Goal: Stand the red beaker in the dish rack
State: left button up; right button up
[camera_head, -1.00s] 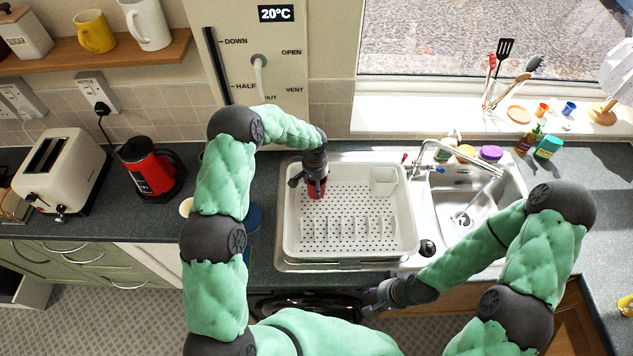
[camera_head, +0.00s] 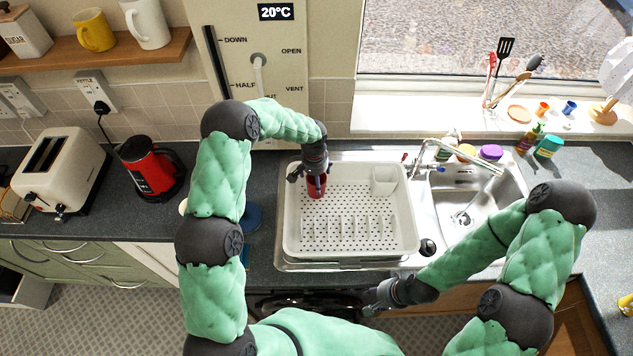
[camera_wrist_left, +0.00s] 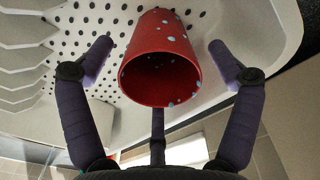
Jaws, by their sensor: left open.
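The red beaker (camera_head: 317,190) stands in the back left corner of the white dish rack (camera_head: 290,235). In the left wrist view the beaker (camera_wrist_left: 160,75) is red with pale blue spots, its open mouth towards the camera, its base on the rack's perforated floor. My left gripper (camera_head: 314,177) is over the beaker. Its fingers (camera_wrist_left: 160,55) are spread on either side, with gaps between them and the beaker's wall. My right gripper (camera_head: 366,301) is empty, in front of the counter edge, its fingers apart.
The rack has a row of plate slots (camera_head: 348,228) at the front and a clear cup-like holder (camera_head: 383,181) at the back right. The sink (camera_head: 468,205) and tap (camera_head: 428,150) are to the right. A red kettle (camera_head: 150,167) and toaster (camera_head: 62,168) stand left.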

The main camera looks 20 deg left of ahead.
pick_arm(q)
notch_tip(320, 180, up, 10)
jog(key=shift+s+f+b, duration=0.2)
jog(key=shift+b, duration=0.25)
jog(key=shift+a, duration=0.1)
